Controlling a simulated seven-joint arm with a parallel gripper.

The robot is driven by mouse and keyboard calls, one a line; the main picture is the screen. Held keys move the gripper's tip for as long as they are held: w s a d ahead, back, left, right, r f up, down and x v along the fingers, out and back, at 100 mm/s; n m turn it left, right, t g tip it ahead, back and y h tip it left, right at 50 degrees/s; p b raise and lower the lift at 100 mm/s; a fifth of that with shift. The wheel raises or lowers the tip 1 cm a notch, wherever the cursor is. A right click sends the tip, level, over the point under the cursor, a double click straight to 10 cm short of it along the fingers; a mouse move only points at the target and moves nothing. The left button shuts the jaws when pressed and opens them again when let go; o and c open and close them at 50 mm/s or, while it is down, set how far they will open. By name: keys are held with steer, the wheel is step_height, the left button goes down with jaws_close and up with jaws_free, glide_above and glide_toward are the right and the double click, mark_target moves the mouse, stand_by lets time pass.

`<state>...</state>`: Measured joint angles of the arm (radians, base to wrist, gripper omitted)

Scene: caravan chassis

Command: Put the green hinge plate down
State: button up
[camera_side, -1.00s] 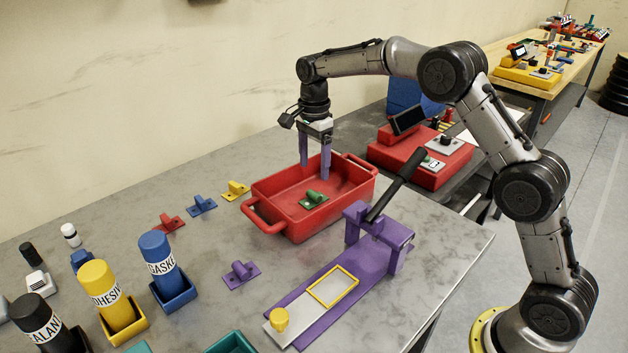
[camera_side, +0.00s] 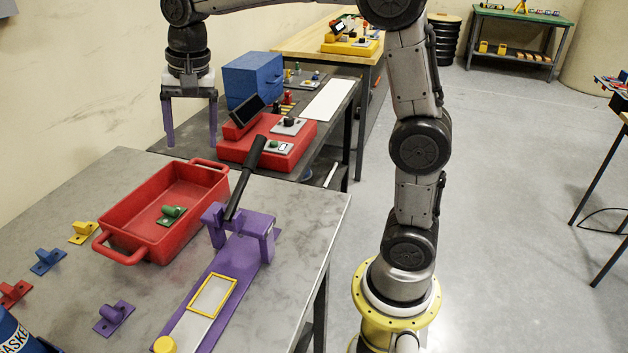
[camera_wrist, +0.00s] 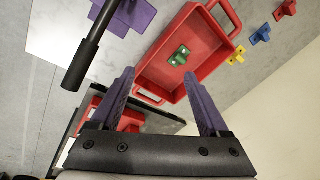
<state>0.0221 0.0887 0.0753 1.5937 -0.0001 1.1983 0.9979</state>
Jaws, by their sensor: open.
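The green hinge plate (camera_side: 171,214) lies inside the red tray (camera_side: 128,205), on its floor, apart from the walls. It also shows in the wrist view (camera_wrist: 180,57), beyond my fingertips. My gripper (camera_side: 190,140) has purple fingers spread apart with nothing between them. It is raised above and behind the far end of the red tray in the side view, clear of the plate. In the wrist view my gripper (camera_wrist: 160,75) is also open and empty.
A purple press with a black lever (camera_side: 240,225) stands right of the tray. Yellow (camera_side: 84,232), blue (camera_side: 47,260), red (camera_side: 12,292) and purple (camera_side: 114,317) hinge plates lie on the grey table. A red control box (camera_side: 268,140) is behind.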

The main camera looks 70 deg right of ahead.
steer(key=s+f+n+t, duration=0.1)
steer(key=s+n, duration=0.4)
steer(key=s, duration=0.7)
steer(key=s+f+n+t, duration=0.2)
steer(key=s+n, duration=0.4)
steer(key=s, duration=0.6)
steer(key=shift+a+f+n, duration=0.3)
steer(key=shift+a+f, duration=0.15)
steer(key=shift+f, duration=0.45)
